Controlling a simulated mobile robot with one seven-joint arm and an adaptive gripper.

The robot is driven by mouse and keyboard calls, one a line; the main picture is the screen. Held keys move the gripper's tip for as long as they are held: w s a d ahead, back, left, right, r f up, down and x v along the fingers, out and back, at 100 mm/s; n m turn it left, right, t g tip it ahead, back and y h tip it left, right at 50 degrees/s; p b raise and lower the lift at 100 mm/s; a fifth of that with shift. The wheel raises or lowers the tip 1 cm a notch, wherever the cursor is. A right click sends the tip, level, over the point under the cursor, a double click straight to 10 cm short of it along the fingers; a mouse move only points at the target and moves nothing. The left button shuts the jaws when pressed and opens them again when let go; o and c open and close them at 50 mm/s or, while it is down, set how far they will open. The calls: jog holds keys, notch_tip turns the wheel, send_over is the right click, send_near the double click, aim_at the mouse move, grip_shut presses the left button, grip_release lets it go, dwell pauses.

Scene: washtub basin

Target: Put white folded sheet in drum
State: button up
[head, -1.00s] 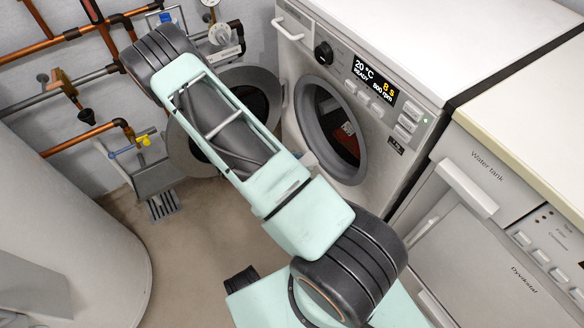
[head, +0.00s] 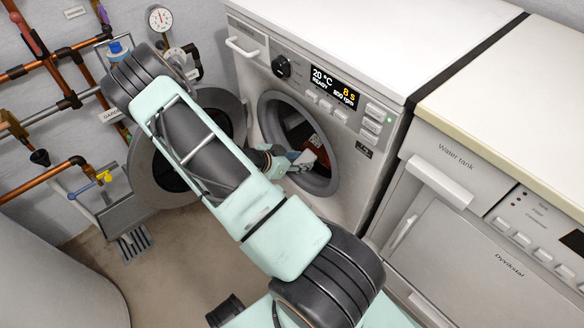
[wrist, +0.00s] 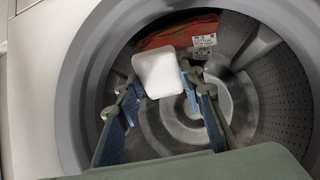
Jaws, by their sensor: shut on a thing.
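The white folded sheet (wrist: 158,74) is a small white block with rounded corners in the wrist view. My gripper (wrist: 161,88) is shut on it, with the blue-padded fingers on either side. In the head view my gripper (head: 294,161) is at the round door opening of the washing machine, and the sheet (head: 305,158) shows at its tips. The drum (wrist: 270,95) is open ahead of the gripper, with grey perforated walls. In the wrist view the sheet appears against the drum's inside; its exact depth past the rim is hard to tell.
A red-brown cloth with white labels (wrist: 180,32) lies in the drum. The grey door ring (wrist: 85,65) surrounds the opening. The round door (head: 160,170) stands open on the left, behind my arm. A second appliance (head: 480,200) stands to the right. Pipes (head: 50,60) line the left wall.

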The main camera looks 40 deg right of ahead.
jog(key=w+d+b, duration=0.1)
jog(key=d+b, duration=0.1)
jog(key=d, duration=1.4)
jog(key=shift+w, duration=0.15)
jog(key=o, duration=0.9)
jog(key=v, duration=0.7)
jog(key=shift+a+r, duration=0.15)
jog(key=shift+a, duration=0.1)
